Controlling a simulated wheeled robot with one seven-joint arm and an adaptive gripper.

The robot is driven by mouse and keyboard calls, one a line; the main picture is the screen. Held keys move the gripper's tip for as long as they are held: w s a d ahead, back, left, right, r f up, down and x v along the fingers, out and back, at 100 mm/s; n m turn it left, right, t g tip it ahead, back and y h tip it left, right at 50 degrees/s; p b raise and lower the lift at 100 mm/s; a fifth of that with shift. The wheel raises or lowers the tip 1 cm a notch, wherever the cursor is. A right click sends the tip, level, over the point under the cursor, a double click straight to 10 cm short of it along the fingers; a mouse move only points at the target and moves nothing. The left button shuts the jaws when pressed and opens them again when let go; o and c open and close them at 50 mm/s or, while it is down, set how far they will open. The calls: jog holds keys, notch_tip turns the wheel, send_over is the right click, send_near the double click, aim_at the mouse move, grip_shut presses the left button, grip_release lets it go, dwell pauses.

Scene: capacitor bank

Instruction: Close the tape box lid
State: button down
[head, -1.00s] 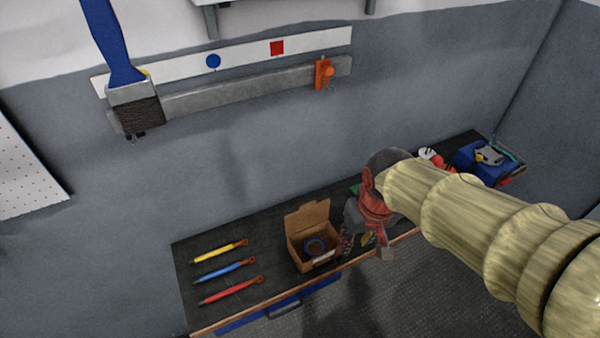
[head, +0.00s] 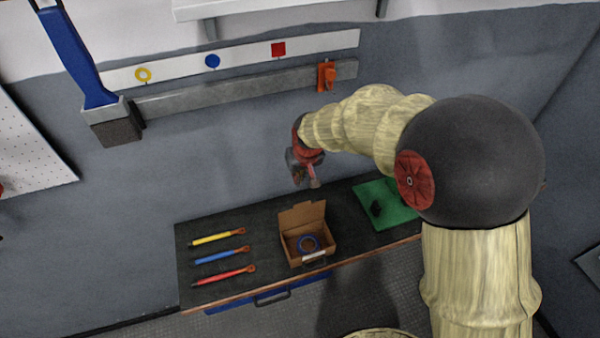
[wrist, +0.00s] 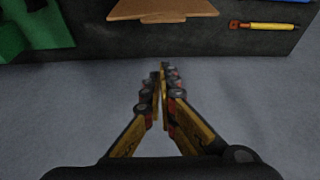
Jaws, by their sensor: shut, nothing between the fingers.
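The tape box (head: 307,246) is a brown cardboard box on the dark workbench, with a blue tape roll (head: 309,243) inside. Its lid (head: 302,215) stands raised at the back edge, so the box is open. In the wrist view the lid (wrist: 163,9) shows at the top edge, its outer side toward the camera. My gripper (head: 312,183) is above and behind the lid, close to the wall, and apart from it. The wrist view shows my gripper's fingers (wrist: 162,72) together with nothing between them.
Yellow, blue and red handled tools (head: 222,255) lie left of the box. A green mat (head: 388,212) with a black item lies right. A wall rail with an orange clamp (head: 327,76) is above. A blue-handled brush (head: 75,55) hangs at upper left.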

jog(key=shift+s+d+f+p, duration=0.15)
jog(key=shift+s+f, duration=0.3)
jog(key=shift+f, duration=0.25)
jog(key=shift+s+d+f+p, duration=0.1)
jog(key=shift+s+f+p, duration=0.1)
jog(key=shift+s+f, duration=0.35)
jog(key=shift+s+d+f+p, duration=0.15)
jog(key=shift+s+f, duration=0.15)
jog(key=shift+f, duration=0.5)
jog(key=shift+s+a, duration=0.1)
jog(key=shift+s+b, duration=0.1)
jog(key=shift+b, duration=0.2)
